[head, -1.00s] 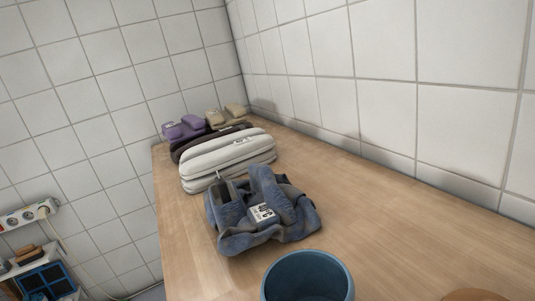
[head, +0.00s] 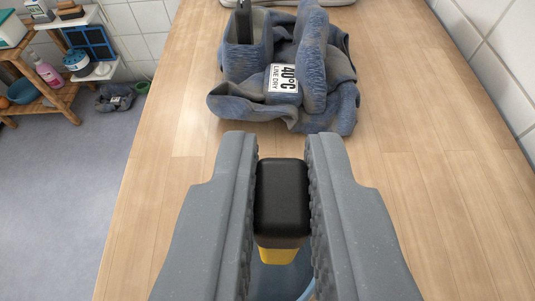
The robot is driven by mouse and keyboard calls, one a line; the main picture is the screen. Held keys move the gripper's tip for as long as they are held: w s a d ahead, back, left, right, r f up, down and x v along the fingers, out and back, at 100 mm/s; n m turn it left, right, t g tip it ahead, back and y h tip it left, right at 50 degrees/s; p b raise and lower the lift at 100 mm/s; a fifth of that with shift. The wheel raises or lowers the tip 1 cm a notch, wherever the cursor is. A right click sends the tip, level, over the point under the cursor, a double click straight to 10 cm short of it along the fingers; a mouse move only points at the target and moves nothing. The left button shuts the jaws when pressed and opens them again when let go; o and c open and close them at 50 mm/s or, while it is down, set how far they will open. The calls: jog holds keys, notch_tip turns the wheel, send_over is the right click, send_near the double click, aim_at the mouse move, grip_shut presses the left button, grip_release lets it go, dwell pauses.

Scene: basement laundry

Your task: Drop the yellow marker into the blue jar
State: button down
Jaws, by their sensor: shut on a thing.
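My gripper (head: 281,165) is shut on the yellow marker (head: 278,256). The marker's black cap faces me between the two grey fingers, and a short piece of its yellow body shows below the cap. The blue jar (head: 274,284) is under the marker at the bottom of the picture. Only part of the jar shows between the fingers; the fingers and the marker hide most of its rim. The marker appears over the jar's mouth, but I cannot tell how high it is or whether its lower end is inside.
A crumpled blue-grey cloth (head: 330,85) with a white label lies on the wooden counter (head: 165,200) just beyond the gripper. A tiled wall (head: 490,40) bounds the right. At left, a wooden rack (head: 55,100) with bottles stands on the grey floor.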

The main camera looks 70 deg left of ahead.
aim_at(281, 261)
jog(key=shift+d+f+b, duration=0.2)
jog(key=shift+f+b, duration=2.45)
jog(key=c, duration=1.3)
grip_release()
jog(key=shift+c, duration=0.2)
jog(key=v, duration=0.7)
jog(key=shift+d+p, duration=0.2)
jog(key=shift+p, duration=0.25)
